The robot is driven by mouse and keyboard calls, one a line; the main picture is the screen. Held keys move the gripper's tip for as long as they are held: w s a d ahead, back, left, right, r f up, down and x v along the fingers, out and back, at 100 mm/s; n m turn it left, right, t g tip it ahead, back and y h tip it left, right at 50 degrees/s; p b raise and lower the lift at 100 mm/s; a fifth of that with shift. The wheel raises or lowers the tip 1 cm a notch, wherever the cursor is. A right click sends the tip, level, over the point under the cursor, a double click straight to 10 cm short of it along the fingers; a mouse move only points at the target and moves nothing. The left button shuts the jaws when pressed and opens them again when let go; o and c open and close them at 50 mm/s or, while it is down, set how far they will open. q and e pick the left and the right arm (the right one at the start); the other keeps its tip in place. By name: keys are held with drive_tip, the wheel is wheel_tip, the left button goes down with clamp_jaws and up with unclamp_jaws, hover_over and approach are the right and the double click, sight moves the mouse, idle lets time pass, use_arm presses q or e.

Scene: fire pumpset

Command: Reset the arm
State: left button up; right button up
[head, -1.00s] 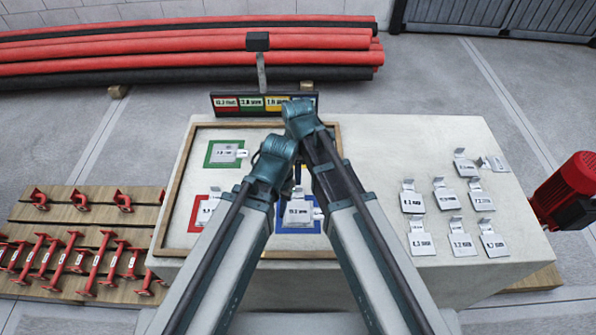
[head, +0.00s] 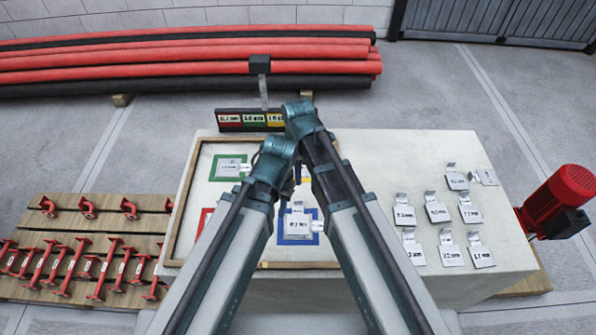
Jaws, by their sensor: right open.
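My two arms come in from the bottom and nearly meet over the left half of the table. My right gripper (head: 289,187) shows as a small dark shape between the arm links, above the tray, with nothing visible in it; its fingertips are hard to make out. My left gripper is hidden behind the arm links. A plate lies on the green square (head: 213,175) and another plate (head: 300,226) lies on the blue square (head: 297,241). The red square (head: 205,218) is mostly covered by my left arm. A little yellow shows between the arms.
The wooden-rimmed tray (head: 180,213) sits on the pale table (head: 372,150). Several metal plates (head: 437,212) lie at the table's right. A red motor (head: 562,195) stands beyond the right edge. Red parts (head: 62,265) lie on pallets at left. Pipes (head: 180,65) lie behind.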

idle(0.3)
drive_tip(key=s+d+m, duration=0.3)
drive_tip(key=d+m, duration=0.5)
drive_tip(key=m, duration=0.1)
drive_tip(key=s+d+m, duration=0.4)
drive_tip(key=d+m, duration=0.5)
drive_tip(key=s+a+n+h, duration=0.1)
drive_tip(key=s+a+n, duration=0.2)
drive_tip(key=a, duration=0.8)
drive_tip(key=shift+s+n, duration=0.4)
drive_tip(key=shift+s, duration=0.65)
drive_tip(key=shift+r, duration=0.1)
